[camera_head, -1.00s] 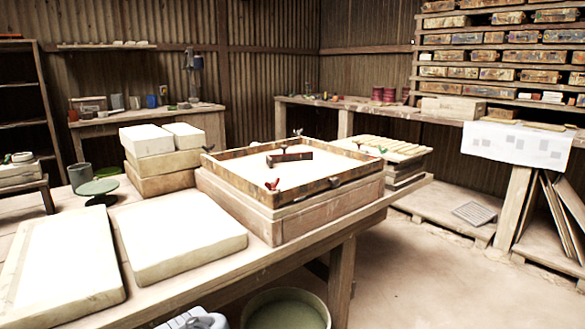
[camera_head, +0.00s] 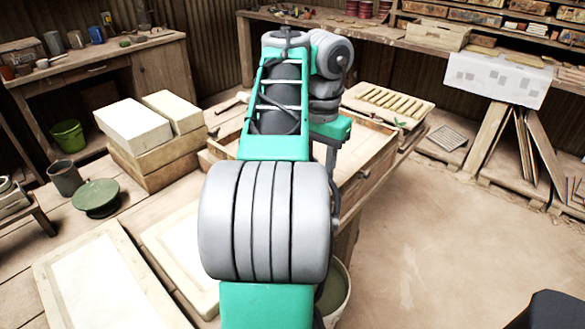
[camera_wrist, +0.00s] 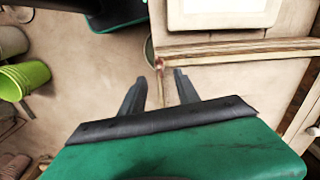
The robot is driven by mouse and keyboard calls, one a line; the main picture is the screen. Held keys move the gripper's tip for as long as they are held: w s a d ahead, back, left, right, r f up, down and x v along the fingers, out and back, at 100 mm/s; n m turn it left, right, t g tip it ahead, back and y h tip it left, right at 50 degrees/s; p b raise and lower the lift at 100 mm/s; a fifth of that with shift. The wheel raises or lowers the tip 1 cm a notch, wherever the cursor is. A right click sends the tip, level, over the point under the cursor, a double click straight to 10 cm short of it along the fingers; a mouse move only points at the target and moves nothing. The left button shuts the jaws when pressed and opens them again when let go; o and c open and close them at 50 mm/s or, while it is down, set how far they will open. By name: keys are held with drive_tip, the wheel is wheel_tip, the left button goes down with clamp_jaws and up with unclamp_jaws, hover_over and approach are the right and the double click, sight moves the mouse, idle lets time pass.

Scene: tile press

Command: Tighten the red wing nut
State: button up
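The red wing nut cannot be made out in the head view; my arm covers the near part of the wooden press frame (camera_head: 365,152) where a red wing nut showed earlier. A dark wing nut (camera_head: 213,132) stands at the frame's left corner and a green one (camera_head: 401,124) at its right. In the wrist view my gripper (camera_wrist: 160,82) is open, its two dark fingers apart with nothing between them. A small reddish spot (camera_wrist: 160,63) lies just beyond the fingertips at the end of a wooden edge; I cannot tell what it is.
Stacked plaster blocks (camera_head: 150,135) stand left of the frame, beside a green round stand (camera_head: 96,197). A plaster slab (camera_head: 95,285) lies in front. A bucket (camera_head: 338,285) stands under the bench. A lime bucket shows in the wrist view (camera_wrist: 22,78).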

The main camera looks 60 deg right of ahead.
wheel_tip(320, 180, down, 8)
drive_tip(key=b, duration=0.6)
drive_tip(key=shift+s+d+r+b, duration=0.1)
drive_tip(key=shift+b, duration=0.25)
drive_tip(key=shift+c, duration=0.2)
clamp_jaws()
